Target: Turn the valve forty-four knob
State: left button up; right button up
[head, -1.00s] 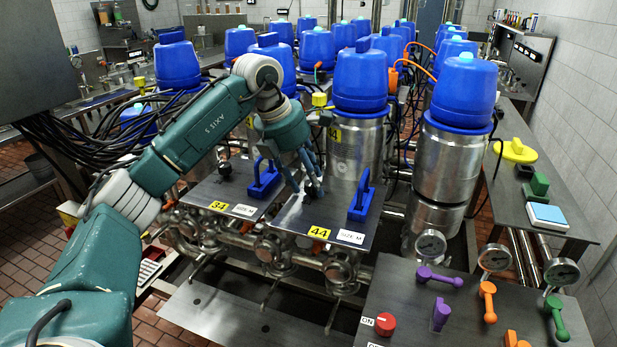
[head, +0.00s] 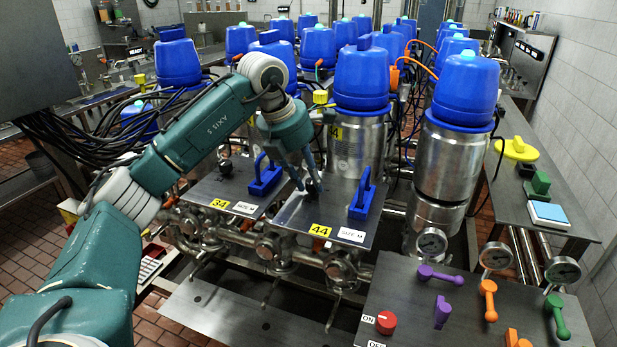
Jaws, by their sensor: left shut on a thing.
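The valve forty-four plate (head: 297,211) is a dark panel with a yellow "44" label (head: 320,230) and a white size label (head: 351,235). A small black knob (head: 313,187) stands on it, partly hidden by my fingers. A blue handle (head: 362,196) stands upright at the plate's right side. My left gripper (head: 308,184) reaches in from the left and points down, with its fingers shut around the black knob. My right gripper is not in view.
The plate labelled 34 (head: 219,204) to the left has its own black knob (head: 226,168) and blue handle (head: 265,176). Blue-capped steel tanks (head: 361,80) stand close behind. A front right panel (head: 400,300) carries a red knob (head: 386,322) and coloured levers.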

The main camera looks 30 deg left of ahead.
pick_arm(q)
jog(key=n+y, duration=0.1)
jog(key=n, duration=0.1)
jog(key=n+y, duration=0.1)
jog(key=n, duration=0.2)
jog(key=shift+d, duration=0.4)
jog(key=n, duration=0.2)
jog(key=n+y, duration=0.1)
jog(key=n, duration=0.1)
jog(key=shift+w+d+r+n+y, duration=0.1)
jog(key=shift+d+n+y, duration=0.05)
jog(key=shift+n+y, duration=0.15)
jog(key=shift+r+n+g+y, duration=0.1)
jog(key=shift+n+g+y, duration=0.2)
jog(key=shift+n, duration=0.7)
jog(key=n, duration=0.1)
jog(key=n+p, duration=0.1)
jog(key=shift+w+d+r+n+g+y, duration=0.1)
jog(key=shift+w+r+n+g+y, duration=0.05)
jog(key=shift+n+g+y, duration=0.2)
jog(key=shift+w+n+g+y+p, duration=0.15)
jog(key=shift+n+g+y+p, duration=0.4)
jog(key=shift+n+p, duration=1.25)
jog(key=shift+n, duration=0.25)
jog(key=o, duration=1.1)
jog(key=shift+f+g, duration=0.2)
jog(key=shift+g, duration=0.1)
